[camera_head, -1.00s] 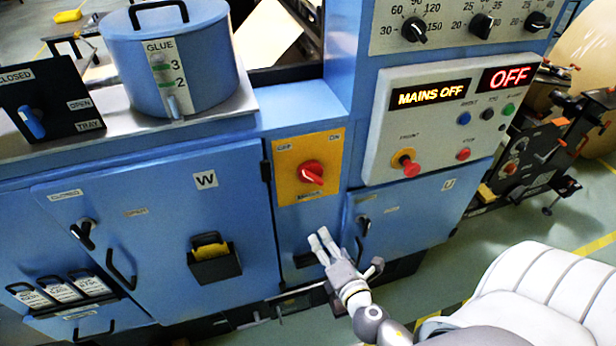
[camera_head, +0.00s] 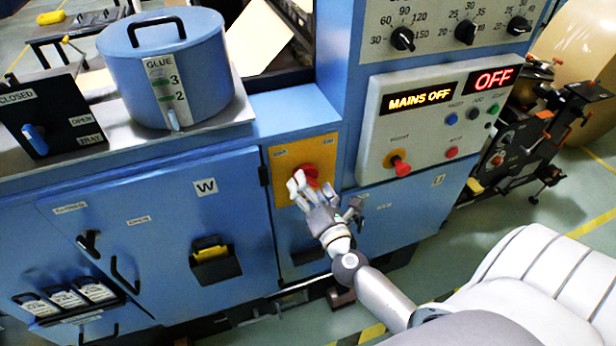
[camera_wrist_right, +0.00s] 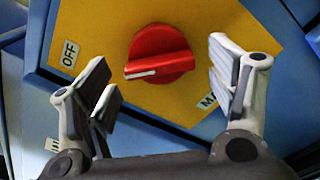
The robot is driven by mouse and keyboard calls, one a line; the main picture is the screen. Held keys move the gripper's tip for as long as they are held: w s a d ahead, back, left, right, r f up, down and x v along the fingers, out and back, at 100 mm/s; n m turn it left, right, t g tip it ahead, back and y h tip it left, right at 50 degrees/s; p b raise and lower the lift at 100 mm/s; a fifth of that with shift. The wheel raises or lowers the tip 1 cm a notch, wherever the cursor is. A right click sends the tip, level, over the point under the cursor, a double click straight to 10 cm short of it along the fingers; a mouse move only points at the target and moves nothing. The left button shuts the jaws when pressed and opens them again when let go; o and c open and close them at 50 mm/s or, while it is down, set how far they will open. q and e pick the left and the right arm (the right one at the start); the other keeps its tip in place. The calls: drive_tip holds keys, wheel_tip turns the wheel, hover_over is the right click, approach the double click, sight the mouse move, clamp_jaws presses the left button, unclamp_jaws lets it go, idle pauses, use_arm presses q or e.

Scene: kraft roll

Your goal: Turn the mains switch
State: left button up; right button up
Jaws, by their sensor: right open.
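The mains switch is a red rotary knob (camera_wrist_right: 160,54) with a white pointer line, on a yellow plate (camera_wrist_right: 103,28). In the right wrist view its white line points left, roughly toward the OFF label (camera_wrist_right: 69,53). In the head view the knob (camera_head: 308,172) is partly hidden behind my right gripper (camera_head: 303,184). My right gripper (camera_wrist_right: 165,85) is open, its fingers to either side of the knob in the wrist view, apart from it. The display (camera_head: 421,97) reads MAINS OFF. My left gripper is not in view.
A control panel (camera_head: 375,160) with a red knob (camera_head: 400,166) and several small buttons is right of the switch. The blue glue pot (camera_head: 205,75) stands on the machine top at left. A yellow-topped black bin (camera_head: 215,265) hangs on the W door.

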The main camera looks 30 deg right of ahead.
drive_tip(key=shift+x, duration=1.15)
drive_tip(key=shift+c, duration=0.3)
drive_tip(key=c, duration=1)
